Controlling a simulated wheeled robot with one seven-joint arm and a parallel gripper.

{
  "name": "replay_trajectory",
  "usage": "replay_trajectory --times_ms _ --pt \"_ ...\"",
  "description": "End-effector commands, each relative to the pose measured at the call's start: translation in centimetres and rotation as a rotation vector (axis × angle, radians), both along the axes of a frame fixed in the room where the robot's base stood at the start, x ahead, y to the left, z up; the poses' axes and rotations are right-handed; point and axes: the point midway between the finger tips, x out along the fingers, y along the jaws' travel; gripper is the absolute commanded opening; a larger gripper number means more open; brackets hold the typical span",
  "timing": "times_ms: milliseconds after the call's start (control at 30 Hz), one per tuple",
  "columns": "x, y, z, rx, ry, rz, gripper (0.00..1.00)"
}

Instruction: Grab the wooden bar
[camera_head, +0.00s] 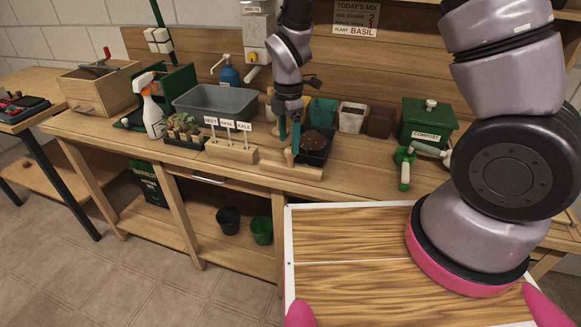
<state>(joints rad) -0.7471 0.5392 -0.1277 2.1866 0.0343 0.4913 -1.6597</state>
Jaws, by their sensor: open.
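A pale wooden bar (306,172) lies near the front edge of the wooden workbench, with a short upright wooden piece (289,157) rising from it. My gripper (289,143) points down over the bar, its two teal fingers apart. The fingertips are close to the top of the upright piece; I cannot tell whether they touch it. Nothing is visibly held.
A wooden label block (231,152) with seed labels stands close left of the bar. A black soil tray (316,146) sits just behind it. A grey basin (215,101), several pots and a green compost bin (428,122) stand further back.

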Motion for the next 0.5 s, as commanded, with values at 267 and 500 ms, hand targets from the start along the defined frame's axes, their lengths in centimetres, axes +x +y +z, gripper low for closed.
replay_trajectory --times_ms 267,500 --pt "0.9 -0.4 -3.8 -0.001 0.003 -0.002 0.74" --pt "1.0 -0.4 -5.0 0.001 -0.002 -0.001 0.74"
